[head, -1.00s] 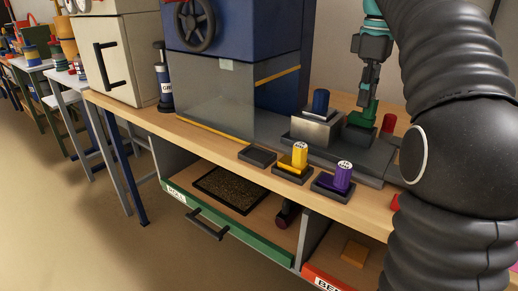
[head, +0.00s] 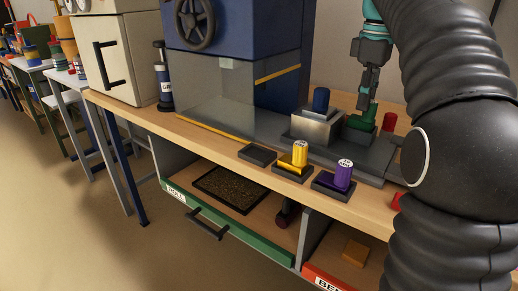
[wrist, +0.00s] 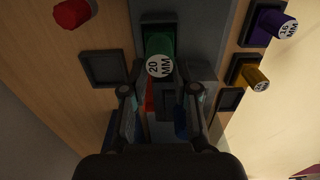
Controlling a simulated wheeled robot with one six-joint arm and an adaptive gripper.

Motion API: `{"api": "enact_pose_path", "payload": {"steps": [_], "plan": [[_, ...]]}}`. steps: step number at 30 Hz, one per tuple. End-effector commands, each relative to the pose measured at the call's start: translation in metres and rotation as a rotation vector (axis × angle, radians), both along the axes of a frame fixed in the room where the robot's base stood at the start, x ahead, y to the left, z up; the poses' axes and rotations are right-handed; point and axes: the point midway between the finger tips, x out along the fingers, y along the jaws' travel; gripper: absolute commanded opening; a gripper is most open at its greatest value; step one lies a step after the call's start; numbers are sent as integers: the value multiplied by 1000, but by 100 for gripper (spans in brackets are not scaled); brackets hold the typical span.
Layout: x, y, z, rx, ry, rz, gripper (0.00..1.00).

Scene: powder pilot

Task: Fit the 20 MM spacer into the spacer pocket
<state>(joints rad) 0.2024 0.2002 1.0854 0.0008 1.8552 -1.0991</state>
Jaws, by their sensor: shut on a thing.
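The green 20 MM spacer (wrist: 159,66) has a white round label and also shows in the head view (head: 362,119). My gripper (head: 367,102) is shut on it from above, and its fingers (wrist: 160,91) show on both sides of it in the wrist view. The spacer is at a dark block (head: 358,136) on the grey base plate, which looks like the spacer pocket and shows as a dark recess (wrist: 150,29) in the wrist view. The spacer looks upright and low in the block. Its lower end is hidden, so I cannot tell how deep it sits.
A yellow spacer (head: 300,155) and a purple spacer (head: 343,175) stand in dark holders at the front edge. An empty dark holder (head: 257,155) is beside them. A metal block with a blue cylinder (head: 321,100) stands left of my gripper. A red cylinder (head: 389,121) is behind.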

Motion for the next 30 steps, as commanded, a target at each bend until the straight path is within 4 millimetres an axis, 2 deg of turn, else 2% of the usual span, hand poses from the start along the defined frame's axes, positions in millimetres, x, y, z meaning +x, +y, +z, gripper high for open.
{"api": "enact_pose_path", "payload": {"steps": [26, 27, 30], "plan": [[0, 0, -10, 0, 0, 0, 0], [0, 0, -10, 0, 0, 0, 31], [0, 0, -10, 0, 0, 0, 56]]}}
